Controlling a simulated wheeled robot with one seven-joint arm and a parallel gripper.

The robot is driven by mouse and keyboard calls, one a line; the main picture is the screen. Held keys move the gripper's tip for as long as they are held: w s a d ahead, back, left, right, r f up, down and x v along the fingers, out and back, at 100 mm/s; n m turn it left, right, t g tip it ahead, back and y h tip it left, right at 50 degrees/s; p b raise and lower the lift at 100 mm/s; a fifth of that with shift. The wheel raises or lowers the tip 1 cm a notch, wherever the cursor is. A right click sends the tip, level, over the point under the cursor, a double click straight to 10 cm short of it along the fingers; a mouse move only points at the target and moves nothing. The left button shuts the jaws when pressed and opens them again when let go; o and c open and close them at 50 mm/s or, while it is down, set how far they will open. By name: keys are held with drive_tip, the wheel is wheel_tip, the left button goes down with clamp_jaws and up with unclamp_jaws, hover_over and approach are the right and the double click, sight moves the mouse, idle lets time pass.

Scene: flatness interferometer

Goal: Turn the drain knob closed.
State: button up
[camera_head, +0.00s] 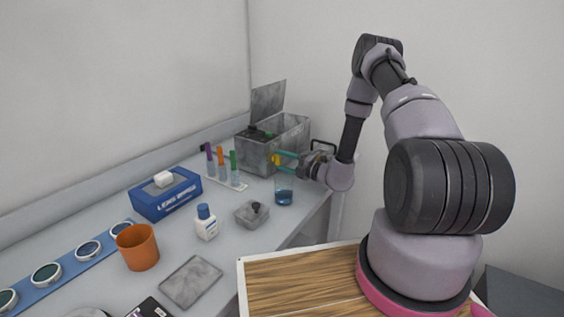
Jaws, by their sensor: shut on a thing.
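A small beaker (284,197) with blue liquid stands just below the knob and fingers. The box's lid (267,102) stands open, and dark items show inside.
Capped tubes (221,165) stand in a rack left of the box. A blue box of lens wipes (167,195), a white bottle (206,222), an orange cup (137,247), a small grey block (251,214) and a row of lenses (89,250) occupy the bench. The wall is close behind.

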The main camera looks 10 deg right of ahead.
drive_tip(key=o, duration=1.4)
drive_tip(key=shift+c, duration=0.2)
drive_tip(key=shift+s, duration=0.1)
drive_tip(key=v, duration=1)
drive_tip(key=shift+s+d, duration=0.25)
drive_tip(key=shift+d, duration=0.05)
